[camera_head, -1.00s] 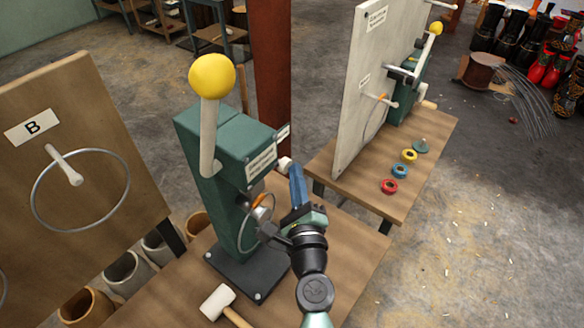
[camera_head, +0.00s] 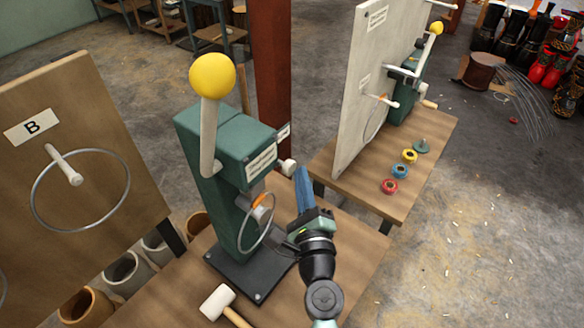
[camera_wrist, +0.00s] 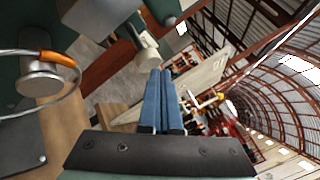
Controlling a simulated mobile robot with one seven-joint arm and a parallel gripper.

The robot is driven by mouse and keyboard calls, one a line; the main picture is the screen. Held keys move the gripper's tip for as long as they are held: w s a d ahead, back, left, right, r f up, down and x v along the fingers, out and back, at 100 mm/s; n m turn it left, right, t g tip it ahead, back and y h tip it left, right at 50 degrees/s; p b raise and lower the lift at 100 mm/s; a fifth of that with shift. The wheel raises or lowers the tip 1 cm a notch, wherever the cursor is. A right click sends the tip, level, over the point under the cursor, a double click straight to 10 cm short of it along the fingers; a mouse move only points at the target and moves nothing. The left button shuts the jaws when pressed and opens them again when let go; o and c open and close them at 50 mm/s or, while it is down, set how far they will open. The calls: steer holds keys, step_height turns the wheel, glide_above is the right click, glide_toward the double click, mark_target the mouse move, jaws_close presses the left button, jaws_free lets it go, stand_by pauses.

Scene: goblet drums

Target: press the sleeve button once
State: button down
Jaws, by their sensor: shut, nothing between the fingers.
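The green press (camera_head: 225,185) stands upright on the bench, with a yellow-ball lever on top. A cream round knob (camera_head: 287,167) sticks out of its right side, near white labels; I take it for the sleeve button, though its label is not readable. The knob also shows in the wrist view (camera_wrist: 146,52). My gripper (camera_head: 300,171) is just right of the knob, blue fingers together and pointing up, holding nothing. In the wrist view the shut fingertips (camera_wrist: 160,72) are just below and right of the knob, seemingly with a small gap.
A metal ring with an orange part (camera_head: 261,222) hangs on the press beside my wrist. A mallet (camera_head: 217,302) lies in front of the press. Board B (camera_head: 90,150) stands left. A second bench (camera_head: 430,150) with coloured rings is behind right. Open floor lies to the right.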

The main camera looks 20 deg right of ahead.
steer(key=shift+s+d, duration=0.2)
steer(key=shift+s, duration=0.05)
steer(key=shift+s+d, duration=0.8)
steer(key=shift+s, duration=0.2)
steer(key=shift+s+d, duration=0.8)
steer(key=shift+s, duration=0.2)
